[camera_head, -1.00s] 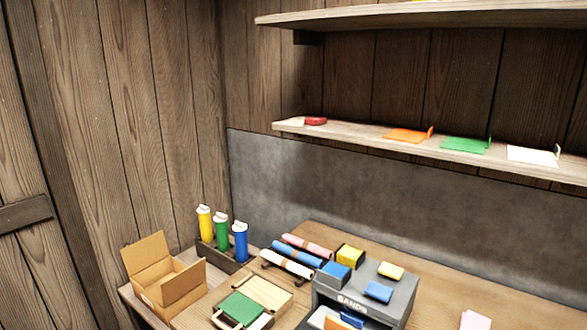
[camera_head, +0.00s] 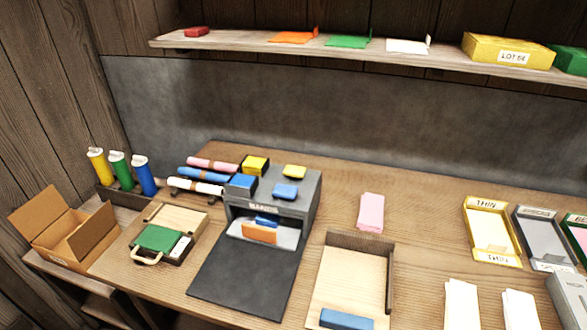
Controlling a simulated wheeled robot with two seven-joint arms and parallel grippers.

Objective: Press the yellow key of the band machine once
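The band machine (camera_head: 310,200) is a grey box lettered "BANDS", standing on the wooden table left of centre. On its top left sit a dark-sided yellow block (camera_head: 255,164) at the back and a dark-sided blue block (camera_head: 241,181) in front. To their right lie a flat yellow piece (camera_head: 294,171) and a flat blue piece (camera_head: 285,190). I cannot tell for certain which yellow part is the key. In the machine's front opening are an orange piece (camera_head: 259,233) and a blue piece (camera_head: 267,220). Neither gripper is in view.
A dark mat (camera_head: 242,277) lies before the machine. A wooden tray (camera_head: 345,280) and pink sheets (camera_head: 370,212) are to its right. Coloured rolls (camera_head: 203,174), a green-topped case (camera_head: 160,238), bottles (camera_head: 120,172) and an open carton (camera_head: 62,231) are left. A shelf (camera_head: 245,43) runs above.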

